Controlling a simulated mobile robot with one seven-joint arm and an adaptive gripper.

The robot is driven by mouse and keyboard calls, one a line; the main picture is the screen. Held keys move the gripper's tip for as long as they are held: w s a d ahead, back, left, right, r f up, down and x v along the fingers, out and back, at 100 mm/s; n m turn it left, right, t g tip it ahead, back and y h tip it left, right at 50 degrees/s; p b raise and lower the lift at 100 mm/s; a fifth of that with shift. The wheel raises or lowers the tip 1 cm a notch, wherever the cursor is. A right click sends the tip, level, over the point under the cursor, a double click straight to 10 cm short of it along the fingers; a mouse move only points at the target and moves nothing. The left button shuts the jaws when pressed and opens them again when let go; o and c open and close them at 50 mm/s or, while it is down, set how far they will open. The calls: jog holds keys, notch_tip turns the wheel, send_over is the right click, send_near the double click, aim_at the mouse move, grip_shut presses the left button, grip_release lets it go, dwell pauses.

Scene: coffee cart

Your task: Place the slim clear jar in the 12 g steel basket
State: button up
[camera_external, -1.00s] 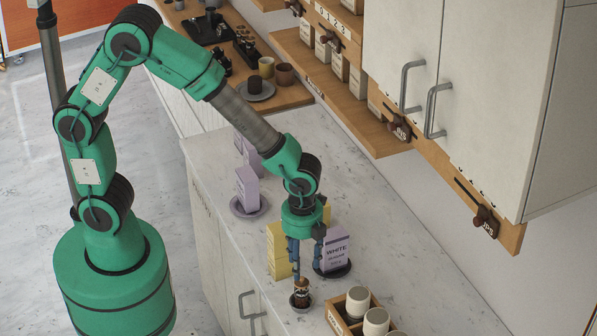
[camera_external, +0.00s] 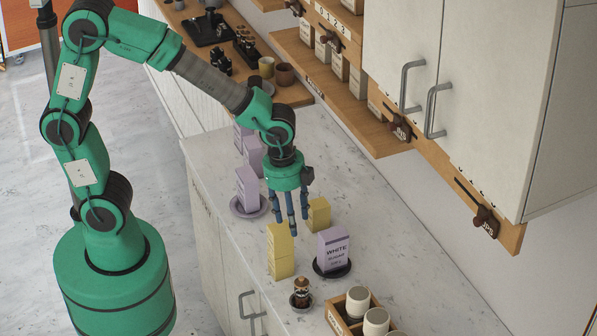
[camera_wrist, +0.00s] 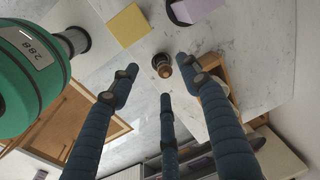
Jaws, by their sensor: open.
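A small slim jar (camera_external: 301,288) with brown contents and a dark top stands upright on the counter's front part. It also shows in the wrist view (camera_wrist: 162,66), seen from above. Its foot is in a small dark round holder (camera_external: 292,304), which looks like the steel basket; no 12 g mark is readable. My gripper (camera_external: 291,222) is open and empty, well above the counter, up and left of the jar in the external view. In the wrist view its blue fingers (camera_wrist: 160,78) are spread wide, with the jar apart from them.
Purple boxes (camera_external: 247,188) stand farther back. Cabinets (camera_external: 480,100) overhang the right.

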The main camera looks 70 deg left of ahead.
jog(key=s+a+r+n+t, duration=0.2)
jog(key=s+a+r+n, duration=0.5)
jog(key=a+r+n, duration=0.1)
jog(key=s+a+r+n+t, duration=0.2)
jog(key=s+a+r+n, duration=0.5)
jog(key=a+r, duration=0.3)
jog(key=shift+s+a+n, duration=0.3)
jog(key=shift+a+n, duration=0.1)
jog(key=shift+a, duration=0.6)
notch_tip(320, 180, down, 4)
jog(key=b, duration=0.4)
jog(key=shift+f+b, duration=0.25)
jog(key=shift+b, duration=0.1)
